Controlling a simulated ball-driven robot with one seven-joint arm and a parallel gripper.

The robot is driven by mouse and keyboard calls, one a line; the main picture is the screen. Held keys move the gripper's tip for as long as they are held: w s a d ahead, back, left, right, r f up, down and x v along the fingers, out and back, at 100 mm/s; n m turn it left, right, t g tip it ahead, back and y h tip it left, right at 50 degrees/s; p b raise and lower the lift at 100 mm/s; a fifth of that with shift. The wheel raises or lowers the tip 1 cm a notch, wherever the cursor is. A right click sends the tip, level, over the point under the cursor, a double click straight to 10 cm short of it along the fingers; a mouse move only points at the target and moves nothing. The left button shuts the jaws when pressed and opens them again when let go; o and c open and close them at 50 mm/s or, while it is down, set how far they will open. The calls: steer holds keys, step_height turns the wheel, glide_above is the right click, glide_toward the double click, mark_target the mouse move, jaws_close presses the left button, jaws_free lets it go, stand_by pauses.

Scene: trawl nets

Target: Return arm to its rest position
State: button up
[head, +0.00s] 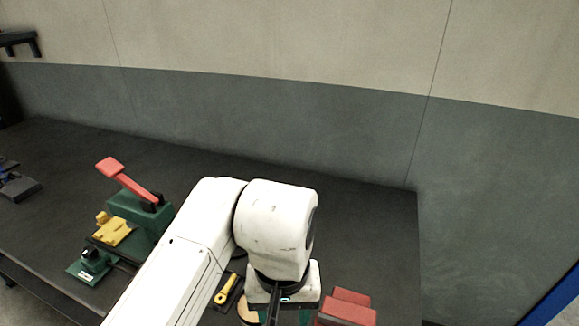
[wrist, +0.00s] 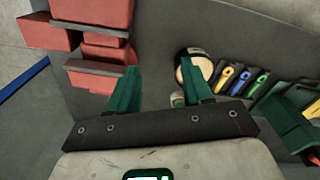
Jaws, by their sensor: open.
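My white arm reaches over the dark table in the head view, bent at the wrist. In the wrist view my gripper (wrist: 165,88) is open, its two green fingers apart. No object shows held between the fingers. Beyond the fingertips lies the dark table top (wrist: 155,50). A round item with a tan face and black side (wrist: 192,65) is close to the right finger, partly hidden by it. In the head view the gripper's fingers are mostly hidden or cut off at the bottom edge.
Red boxes (wrist: 105,20) stand left of the fingers; they also show in the head view (head: 347,307). Yellow, blue and green-handled tools (wrist: 243,80) lie to the right. A green machine with a red lever (head: 135,210) stands left of my arm. A wall (head: 270,115) backs the table.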

steer(key=w+d+m+t+h, duration=0.15)
steer(key=w+d, duration=0.25)
steer(key=d, duration=0.5)
steer(key=w+d+m+t+h, duration=0.1)
steer(key=w+d+m+t, duration=0.15)
steer(key=d, duration=0.75)
steer(key=s+d+f+n+h, duration=0.1)
steer(key=d+f+h, duration=0.2)
steer(key=d, duration=1)
steer(key=s+d+f+n+g+y, duration=0.1)
steer(key=s+d+f+n+y, duration=0.15)
steer(key=s+f, duration=1)
steer(key=s+a+f+g+y, duration=0.1)
steer(key=s+a+f, duration=0.2)
steer(key=s, duration=0.3)
steer(key=s+a+f+g+y, duration=0.1)
steer(key=s+a+f, duration=0.2)
steer(key=s, duration=0.4)
steer(key=shift+a+f+y, duration=0.3)
steer(key=shift+f+y, duration=0.1)
steer(key=shift+f, duration=0.05)
